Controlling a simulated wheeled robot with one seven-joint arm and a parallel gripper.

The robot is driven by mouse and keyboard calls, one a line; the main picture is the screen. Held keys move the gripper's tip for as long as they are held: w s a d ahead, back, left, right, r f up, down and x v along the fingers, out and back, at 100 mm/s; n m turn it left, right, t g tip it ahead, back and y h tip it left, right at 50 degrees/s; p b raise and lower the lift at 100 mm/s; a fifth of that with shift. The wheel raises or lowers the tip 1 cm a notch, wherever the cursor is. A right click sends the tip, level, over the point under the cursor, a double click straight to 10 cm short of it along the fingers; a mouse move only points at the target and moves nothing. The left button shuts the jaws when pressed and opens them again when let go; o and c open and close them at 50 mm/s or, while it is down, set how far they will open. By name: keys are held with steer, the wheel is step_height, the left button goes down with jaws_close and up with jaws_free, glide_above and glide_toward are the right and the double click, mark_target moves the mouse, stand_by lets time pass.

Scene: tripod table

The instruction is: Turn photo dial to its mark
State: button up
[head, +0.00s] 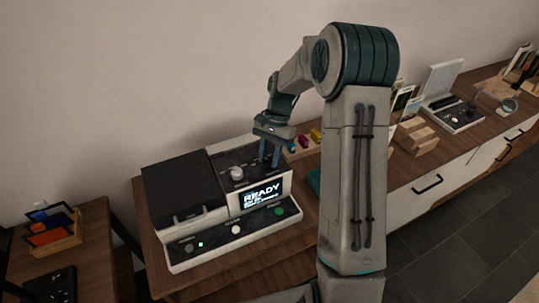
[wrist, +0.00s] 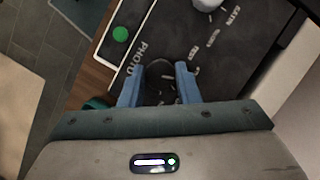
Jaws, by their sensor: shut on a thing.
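The photo dial (wrist: 161,78) is a dark round knob on the machine's dark top panel. In the wrist view it sits between the two blue fingers of my gripper (wrist: 159,84), which is shut on it. The word PHOTO is printed beside it. The dial's pointer and its mark cannot be made out clearly. In the head view my gripper (head: 270,158) reaches down to the right side of the panel and its fingers hide the dial. The machine (head: 168,255) is white and dark, and its screen (head: 262,194) reads READY.
A pale knob (head: 236,173) stands left of my gripper on the same panel. A green button (head: 281,211) and a white button (head: 236,229) are on the front. A dark lid (head: 180,186) covers the left side. Coloured small items (head: 302,136) stand behind my gripper.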

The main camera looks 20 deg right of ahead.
steer(key=shift+w, duration=0.1)
steer(key=o, duration=1)
steer(key=shift+c, duration=0.2)
steer(key=shift+r, duration=0.1)
steer(key=b+v, duration=0.1)
steer(key=v, duration=1.2)
steer(key=shift+r, duration=0.4)
steer(key=shift+d, duration=0.1)
